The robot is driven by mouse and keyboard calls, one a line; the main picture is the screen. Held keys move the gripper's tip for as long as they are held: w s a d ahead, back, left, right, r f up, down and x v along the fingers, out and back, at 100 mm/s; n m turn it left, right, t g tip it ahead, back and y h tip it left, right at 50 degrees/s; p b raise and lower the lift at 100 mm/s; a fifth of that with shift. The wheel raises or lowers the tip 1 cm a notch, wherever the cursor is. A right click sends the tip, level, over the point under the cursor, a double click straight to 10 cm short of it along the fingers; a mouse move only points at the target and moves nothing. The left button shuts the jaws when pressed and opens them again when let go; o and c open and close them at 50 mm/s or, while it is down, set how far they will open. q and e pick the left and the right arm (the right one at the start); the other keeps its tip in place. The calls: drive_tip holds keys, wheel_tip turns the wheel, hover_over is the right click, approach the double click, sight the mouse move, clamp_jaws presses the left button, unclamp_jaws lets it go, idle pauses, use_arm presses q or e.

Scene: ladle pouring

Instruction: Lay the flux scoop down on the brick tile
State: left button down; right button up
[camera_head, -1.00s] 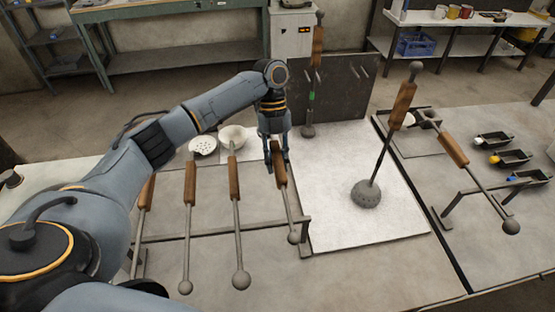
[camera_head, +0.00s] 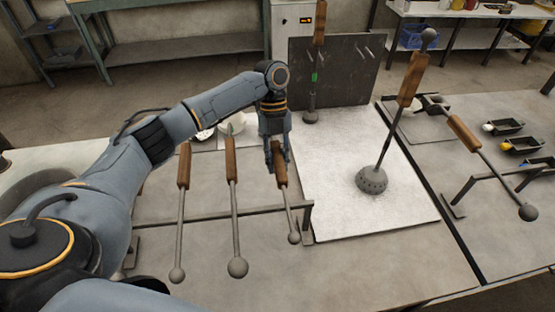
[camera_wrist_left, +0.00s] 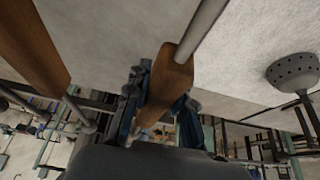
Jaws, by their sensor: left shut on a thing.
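My left gripper (camera_head: 277,153) is shut on the wooden handle of a long tool, which I take to be the flux scoop (camera_head: 289,211). Its thin grey rod slopes toward the front and ends in a small rounded head by the right end of the rack. Whether the rod touches the rack bar, I cannot tell. In the left wrist view the wooden handle (camera_wrist_left: 172,75) lies between the fingers, its rod running to the upper right. I cannot pick out the brick tile with certainty. My right gripper is out of view.
Several similar tools, one with this handle (camera_head: 231,167), lie on the low rack (camera_head: 203,217) left of the held one. A perforated ladle (camera_head: 372,179) stands tilted on the white board (camera_head: 350,217). A dark upright plate (camera_head: 345,75) stands behind. Another rack (camera_head: 485,168) is at right.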

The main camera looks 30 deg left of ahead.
use_arm(q)
drive_tip(key=shift+f, duration=0.15)
idle(0.5)
drive_tip(key=c, duration=1.1)
unclamp_jaws()
drive_tip(key=shift+f, duration=0.1)
drive_tip(key=v, duration=1.2)
wheel_tip(320, 180, up, 7)
drive_tip(key=p, duration=0.8)
